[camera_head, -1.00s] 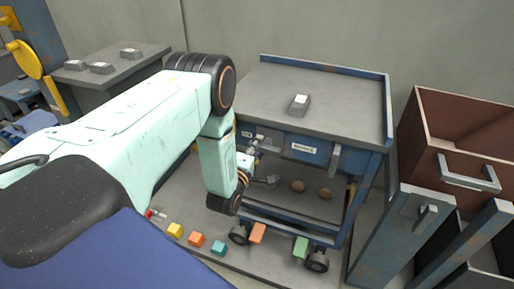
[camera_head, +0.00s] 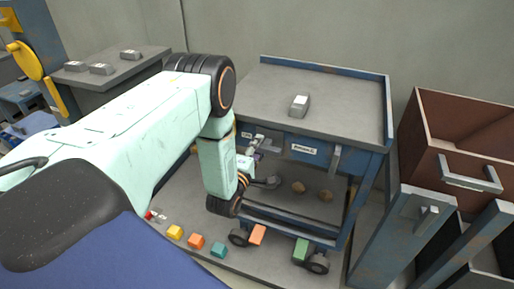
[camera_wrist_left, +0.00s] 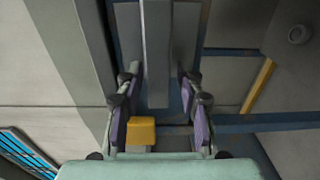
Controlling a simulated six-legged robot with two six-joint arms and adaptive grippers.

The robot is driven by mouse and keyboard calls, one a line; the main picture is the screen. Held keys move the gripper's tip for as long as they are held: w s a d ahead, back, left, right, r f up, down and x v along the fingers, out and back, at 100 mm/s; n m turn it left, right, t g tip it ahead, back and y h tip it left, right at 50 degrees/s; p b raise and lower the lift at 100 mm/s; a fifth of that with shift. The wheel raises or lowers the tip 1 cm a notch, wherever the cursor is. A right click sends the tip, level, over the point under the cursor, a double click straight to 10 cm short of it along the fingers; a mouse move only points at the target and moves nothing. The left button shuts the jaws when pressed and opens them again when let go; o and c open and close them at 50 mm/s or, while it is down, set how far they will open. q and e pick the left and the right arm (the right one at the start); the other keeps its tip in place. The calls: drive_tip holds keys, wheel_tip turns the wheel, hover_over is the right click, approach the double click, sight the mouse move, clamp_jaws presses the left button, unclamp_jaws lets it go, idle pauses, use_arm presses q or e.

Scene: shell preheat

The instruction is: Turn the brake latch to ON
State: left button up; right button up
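The blue cart (camera_head: 372,160) stands in the middle of the head view, with a label plate (camera_head: 305,149) on its front. My left gripper (camera_head: 258,152) is at the cart's front, left of the plate, partly hidden by my arm. In the left wrist view, my gripper (camera_wrist_left: 160,85) is open, its purple-padded fingers apart. A grey bar (camera_wrist_left: 156,45), possibly the brake latch, reaches between them, with gaps seen on both sides. I cannot read the latch's setting. My right gripper is not in view.
A grey block (camera_head: 299,105) lies on the cart top. A grey handle (camera_head: 334,160) hangs at the cart's front right. Brown lumps (camera_head: 299,187) lie on the lower shelf. Several coloured blocks, one teal (camera_head: 218,250), lie in front. A brown bin (camera_head: 465,130) stands at the right.

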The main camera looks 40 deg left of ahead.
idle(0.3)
use_arm(q)
drive_tip(key=v, duration=1.2)
drive_tip(key=shift+r, duration=0.1)
drive_tip(key=s+d+f+m+g+h, duration=0.3)
drive_tip(key=s+d+f+m+g, duration=0.3)
drive_tip(key=s+f+m+g, duration=0.55)
drive_tip(key=shift+s+d+r+m+g+h+p, duration=0.2)
drive_tip(key=shift+s+d+r+m+g+p, duration=0.4)
drive_tip(key=shift+s+d+m+g, duration=1.4)
drive_tip(key=shift+s+d+r+m+g+h+p, duration=0.2)
drive_tip(key=shift+s+r+m+p, duration=0.55)
drive_tip(key=shift+s, duration=2.7)
drive_tip(key=shift+s+d+r+m+g+h+p, duration=0.2)
drive_tip(key=shift+s+d+r+m+g+p, duration=0.2)
drive_tip(key=shift+s+d+m+g, duration=1.65)
